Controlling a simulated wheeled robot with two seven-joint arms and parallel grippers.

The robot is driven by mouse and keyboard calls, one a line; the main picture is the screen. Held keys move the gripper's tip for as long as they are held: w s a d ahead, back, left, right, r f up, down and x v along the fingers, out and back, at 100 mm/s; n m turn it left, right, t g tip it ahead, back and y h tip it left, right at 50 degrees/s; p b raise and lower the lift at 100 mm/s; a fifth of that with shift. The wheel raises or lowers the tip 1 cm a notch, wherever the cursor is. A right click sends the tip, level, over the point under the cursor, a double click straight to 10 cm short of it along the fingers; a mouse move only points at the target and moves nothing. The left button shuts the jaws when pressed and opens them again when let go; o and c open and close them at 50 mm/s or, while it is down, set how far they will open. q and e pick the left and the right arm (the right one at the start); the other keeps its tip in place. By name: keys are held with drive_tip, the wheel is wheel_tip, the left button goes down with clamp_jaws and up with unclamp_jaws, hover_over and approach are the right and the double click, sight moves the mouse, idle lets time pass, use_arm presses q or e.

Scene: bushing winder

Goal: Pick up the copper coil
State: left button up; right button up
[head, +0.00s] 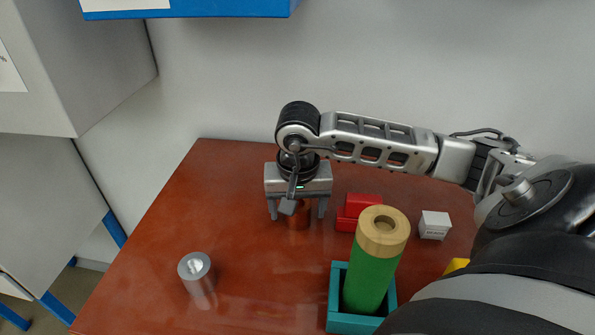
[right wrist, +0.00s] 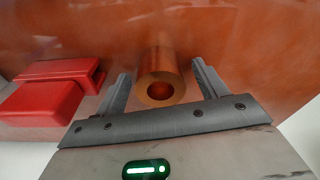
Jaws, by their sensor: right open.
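The copper coil (head: 298,217) is a short hollow copper cylinder standing on the red-brown table, partly hidden behind my right gripper in the head view. In the right wrist view the coil (right wrist: 160,84) shows its round open end between the two fingers. My right gripper (head: 297,212) points down over the coil. Its fingers (right wrist: 160,84) are open, one on each side of the coil, with a visible gap on both sides. My left gripper is not in view.
A red block (head: 358,207) lies just right of the coil. A green cylinder with a wooden top (head: 383,232) stands in a teal tray (head: 335,318). A white box (head: 434,225) is at the right. A silver cylinder (head: 196,272) stands at front left.

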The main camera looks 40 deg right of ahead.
drive_tip(key=shift+f, duration=0.1)
drive_tip(key=c, duration=1.1)
drive_tip(key=shift+c, duration=0.2)
